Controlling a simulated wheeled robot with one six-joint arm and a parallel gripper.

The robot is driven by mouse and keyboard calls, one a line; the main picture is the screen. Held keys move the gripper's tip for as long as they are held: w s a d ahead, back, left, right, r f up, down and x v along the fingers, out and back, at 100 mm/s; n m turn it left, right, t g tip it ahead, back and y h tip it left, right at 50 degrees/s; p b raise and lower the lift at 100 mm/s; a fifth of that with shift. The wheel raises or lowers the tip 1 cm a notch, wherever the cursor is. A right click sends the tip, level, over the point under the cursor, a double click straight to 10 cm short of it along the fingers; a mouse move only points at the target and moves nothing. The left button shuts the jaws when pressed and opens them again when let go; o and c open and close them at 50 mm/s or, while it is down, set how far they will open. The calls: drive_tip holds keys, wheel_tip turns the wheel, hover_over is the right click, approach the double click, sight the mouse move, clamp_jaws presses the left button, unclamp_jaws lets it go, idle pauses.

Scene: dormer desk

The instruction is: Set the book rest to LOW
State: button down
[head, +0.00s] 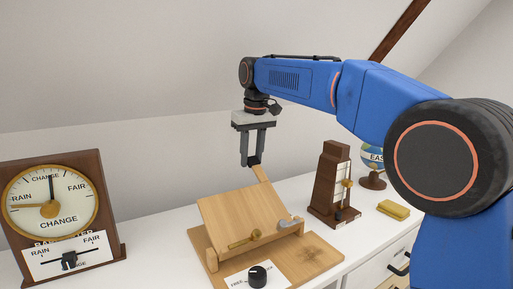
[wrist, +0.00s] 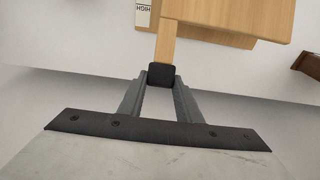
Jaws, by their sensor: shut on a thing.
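The wooden book rest (head: 240,215) stands on the desk in the head view, its board tilted on a flat wooden base (head: 312,262). A narrow wooden tab (head: 260,173) sticks up beyond the board's top edge; it also shows in the wrist view (wrist: 165,43). My gripper (head: 253,161) points down from above and is shut on the end of this tab. In the wrist view, a dark block between my fingertips (wrist: 160,76) covers the tab's end. A white label reading HIGH (wrist: 143,12) shows upside down beside the tab. No LOW mark is visible.
A barometer (head: 62,215) stands at left. A knob (head: 258,276) on a white card is at the rest's front. A dark wooden metronome-like stand (head: 333,185), a yellow block (head: 393,210) and a small globe (head: 373,160) are at right. A sloped wall rises behind.

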drive_tip(key=shift+w+a+f, duration=0.25)
drive_tip(key=shift+w+f, duration=0.1)
drive_tip(key=shift+f, duration=0.3)
drive_tip(key=shift+w+a+f, duration=0.2)
drive_tip(key=shift+w+f, duration=0.1)
drive_tip(key=shift+f, duration=0.45)
drive_tip(key=c, duration=1.6)
unclamp_jaws()
drive_tip(key=shift+c, duration=0.2)
drive_tip(key=o, duration=0.4)
drive_tip(key=shift+w+a+f, duration=0.1)
drive_tip(key=shift+w+f, duration=0.05)
drive_tip(key=shift+c, duration=0.2)
drive_tip(key=r, duration=0.4)
drive_tip(key=s+r, duration=0.1)
drive_tip(key=r, duration=0.3)
drive_tip(key=d+r, duration=0.1)
drive_tip(key=r, duration=0.3)
drive_tip(key=shift+s+d, duration=0.1)
drive_tip(key=shift+s, duration=0.25)
